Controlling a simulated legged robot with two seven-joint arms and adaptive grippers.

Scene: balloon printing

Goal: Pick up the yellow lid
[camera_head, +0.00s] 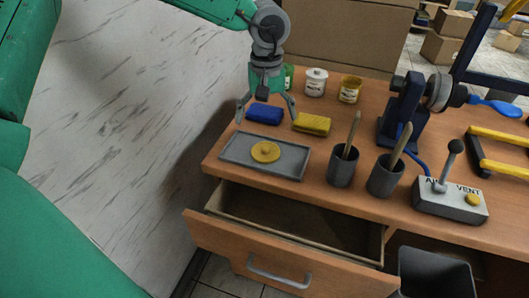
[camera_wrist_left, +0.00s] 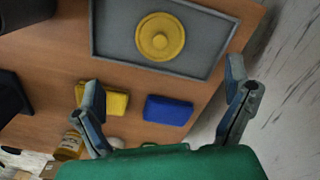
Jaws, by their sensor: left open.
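The yellow lid (camera_head: 265,152) is a round disc with a raised centre knob, lying flat on the grey tray (camera_head: 233,149) at the table's left front. In the left wrist view the lid (camera_wrist_left: 160,37) is at the top, beyond my fingertips. My left gripper (camera_head: 266,115) is open and empty, its fingers spread above the table behind the tray, around where the blue sponge shows. In the left wrist view the gripper (camera_wrist_left: 165,85) has its fingers wide apart, with the tray (camera_wrist_left: 105,45) ahead of them. My right gripper is not in view.
A blue sponge (camera_head: 265,114) and a yellow sponge (camera_head: 312,124) lie behind the tray. Paint jars (camera_head: 315,82) stand farther back. Two dark cups (camera_head: 342,166) with brushes are right of the tray. An open drawer (camera_head: 290,258) juts out below. A wall (camera_head: 140,110) is at left.

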